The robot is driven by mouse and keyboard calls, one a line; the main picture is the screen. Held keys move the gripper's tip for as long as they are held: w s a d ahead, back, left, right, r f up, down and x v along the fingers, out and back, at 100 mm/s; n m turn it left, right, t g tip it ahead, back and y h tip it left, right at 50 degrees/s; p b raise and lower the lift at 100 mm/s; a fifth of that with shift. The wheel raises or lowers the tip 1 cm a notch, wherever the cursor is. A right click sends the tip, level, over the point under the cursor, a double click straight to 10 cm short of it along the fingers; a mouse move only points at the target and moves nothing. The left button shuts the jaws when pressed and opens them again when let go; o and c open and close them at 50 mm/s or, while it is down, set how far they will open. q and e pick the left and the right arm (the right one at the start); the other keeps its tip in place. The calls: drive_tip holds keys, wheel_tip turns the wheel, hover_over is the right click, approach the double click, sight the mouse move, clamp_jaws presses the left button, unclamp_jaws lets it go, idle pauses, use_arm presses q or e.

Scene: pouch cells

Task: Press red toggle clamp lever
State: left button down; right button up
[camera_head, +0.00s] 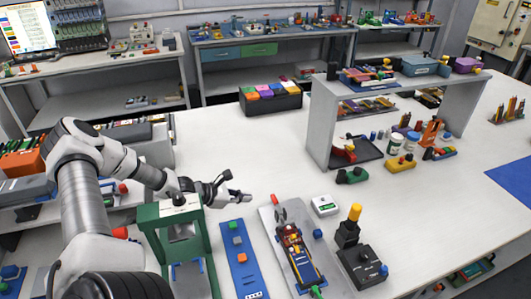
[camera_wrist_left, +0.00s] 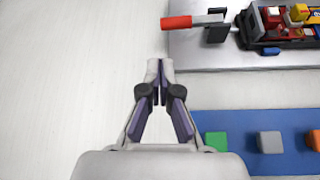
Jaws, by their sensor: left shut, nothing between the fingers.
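The red toggle clamp lever (camera_wrist_left: 176,23) juts out past the edge of a light grey plate (camera_wrist_left: 210,61) in the left wrist view. Its dark clamp body (camera_wrist_left: 216,32) sits on that plate. In the head view the red lever (camera_head: 281,213) shows small at the plate's far end. My left gripper (camera_head: 246,196) is shut and empty, close to the lever and to its left. In the left wrist view my left gripper (camera_wrist_left: 159,72) points toward the lever, with a visible gap between them. My right gripper is not in view.
A blue strip (camera_head: 252,274) with coloured blocks lies nearest the plate. A green-framed press (camera_head: 147,222) stands under my left arm. A dark control box with a yellow-topped post (camera_head: 353,222) stands right of the plate.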

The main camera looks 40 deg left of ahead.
sight(264, 205)
use_arm(q)
drive_tip(key=w+f+b, duration=0.1)
drive_tip(key=w+d+f+b, duration=0.1)
drive_tip(key=w+f+b, duration=0.1)
drive_tip(key=shift+f, duration=0.1)
drive_tip(key=x, duration=0.2)
drive_tip(key=b+x, duration=0.1)
drive_tip(key=shift+w+d+b, duration=0.25)
drive_tip(key=shift+w+b, duration=0.05)
drive_tip(key=shift+w, duration=0.2)
drive_tip(key=shift+w+d, duration=0.1)
drive_tip(key=shift+w, duration=0.3)
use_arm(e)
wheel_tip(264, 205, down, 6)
